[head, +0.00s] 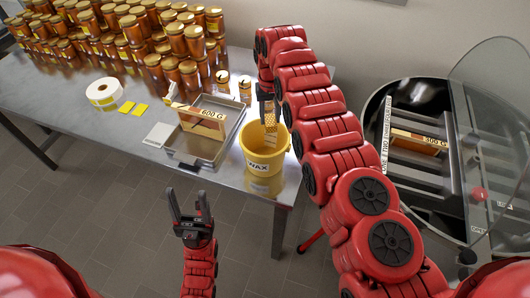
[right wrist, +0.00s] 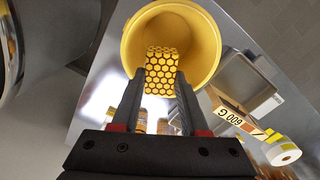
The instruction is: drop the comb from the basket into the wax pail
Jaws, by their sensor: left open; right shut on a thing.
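The yellow wax pail (head: 264,168), labelled WAX, stands at the table's front right corner. My right gripper (head: 268,105) points down over it, shut on the comb (head: 271,128), a yellow piece with a honeycomb pattern. In the right wrist view the comb (right wrist: 161,72) sits between the fingertips of the gripper (right wrist: 160,85), against the pail's open mouth (right wrist: 205,25). The comb's lower end appears at or just inside the rim; its exact depth is hard to tell. My left gripper (head: 189,212) is open and empty, in front of the table.
A metal tray (head: 205,150) with a frame marked 600 G (head: 203,118) is left of the pail. Many jars (head: 130,35), a label roll (head: 104,93) and a white card (head: 158,134) are further left. A round machine (head: 412,165) with a clear lid stands right.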

